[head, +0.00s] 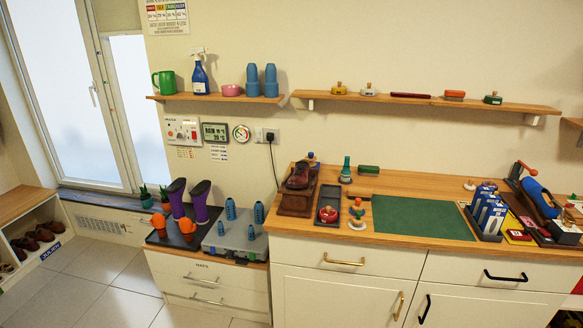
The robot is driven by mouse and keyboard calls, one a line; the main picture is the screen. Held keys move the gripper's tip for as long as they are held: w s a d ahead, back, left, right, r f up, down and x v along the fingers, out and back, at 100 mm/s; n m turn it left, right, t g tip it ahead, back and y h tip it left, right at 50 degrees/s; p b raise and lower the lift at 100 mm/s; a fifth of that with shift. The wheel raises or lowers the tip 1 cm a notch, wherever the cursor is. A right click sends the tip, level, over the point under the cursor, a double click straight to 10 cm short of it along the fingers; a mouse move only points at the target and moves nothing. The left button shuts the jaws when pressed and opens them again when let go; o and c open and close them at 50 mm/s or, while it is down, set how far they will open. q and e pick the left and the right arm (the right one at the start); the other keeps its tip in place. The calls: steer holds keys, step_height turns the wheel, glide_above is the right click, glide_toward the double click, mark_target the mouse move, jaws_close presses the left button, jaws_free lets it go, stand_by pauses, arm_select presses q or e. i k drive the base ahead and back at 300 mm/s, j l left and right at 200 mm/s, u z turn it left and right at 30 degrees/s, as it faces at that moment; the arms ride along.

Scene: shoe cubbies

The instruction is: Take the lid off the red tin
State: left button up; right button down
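A round red tin (327,214) sits at the front end of a narrow dark tray (329,192) on the wooden counter, left of the green mat. A small light-coloured knob-like part shows on its top, so its lid appears to be on. The seam between lid and tin is too small to make out. Neither of my grippers shows in the head view.
A brown shoe (299,176) on a wooden stand is left of the tray. A small figure-like item (357,214) stands close right of it. A green mat (420,217) lies clear. Blue boxes (488,211) stand farther right. Wall shelves (425,100) hang above.

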mark_target(328, 213)
steer(key=i+j+z, duration=0.4)
steer(key=i+j, duration=0.65)
